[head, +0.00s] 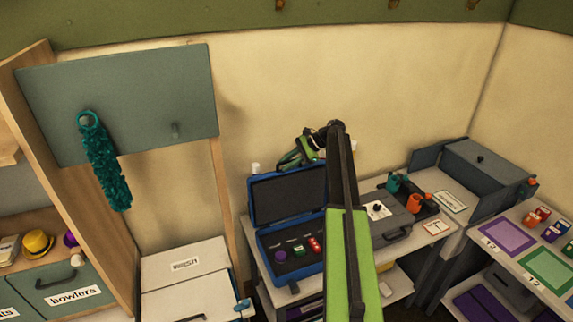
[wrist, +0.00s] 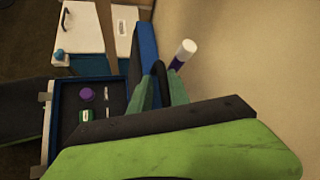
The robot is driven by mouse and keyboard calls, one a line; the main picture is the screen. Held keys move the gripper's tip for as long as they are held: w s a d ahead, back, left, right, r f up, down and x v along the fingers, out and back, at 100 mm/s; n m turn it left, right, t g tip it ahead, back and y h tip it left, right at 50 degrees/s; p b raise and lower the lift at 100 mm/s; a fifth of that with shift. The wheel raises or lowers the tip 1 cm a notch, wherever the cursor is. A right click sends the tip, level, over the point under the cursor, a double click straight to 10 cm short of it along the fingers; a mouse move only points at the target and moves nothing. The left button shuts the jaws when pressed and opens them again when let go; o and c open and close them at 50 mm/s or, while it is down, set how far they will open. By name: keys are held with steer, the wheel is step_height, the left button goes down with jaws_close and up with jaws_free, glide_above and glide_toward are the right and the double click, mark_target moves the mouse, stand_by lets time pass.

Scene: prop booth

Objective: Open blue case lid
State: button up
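The blue case (head: 262,246) sits on the table with its lid (head: 288,194) standing up, tilted back toward the wall. Its dark foam holds a purple round piece (head: 281,255), a green piece (head: 298,250) and a red piece (head: 314,244). My gripper (head: 297,156) is above and behind the lid's top edge, on the wall side. In the wrist view the lid (wrist: 146,48) shows edge-on beside my fingers (wrist: 162,82), which look apart. A dark shape lies between them; I cannot tell whether they touch the lid. My arm hides the case's right side.
A white and purple cylinder (wrist: 184,52) stands behind the lid near the wall. A grey case (head: 388,224) and orange and teal items are to the right. A white box (head: 186,264) stands left. The wall is close behind my gripper.

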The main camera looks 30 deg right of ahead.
steer(key=p+v, duration=1.1)
steer(key=v, duration=0.6)
steer(key=shift+s+d, duration=0.15)
steer(key=s+a+f+n+g+h+b, duration=0.1)
steer(key=s+a+f+n+b, duration=0.2)
steer(key=a+f, duration=0.5)
steer(key=s+a+f+n+g+h+b, duration=0.15)
steer(key=a+f+b, duration=0.3)
steer(key=a, duration=0.75)
steer(key=s+a+f+n+g+h+b, duration=0.15)
steer(key=a+f+n+b, duration=0.35)
steer(key=a, duration=0.5)
steer(key=s+a+f+n+h+b, duration=0.2)
steer(key=s+a+f+n+b, duration=0.2)
steer(key=s+a+f, duration=0.2)
steer(key=s+a+f+n+g+h+b, duration=0.1)
steer(key=s+a+f+n+b, duration=0.3)
steer(key=a, duration=0.7)
step_height(320, 180, down, 3)
steer(key=s+h+b, duration=0.1)
steer(key=s, duration=0.2)
steer(key=shift+r+h, duration=0.15)
steer(key=shift+h, duration=0.15)
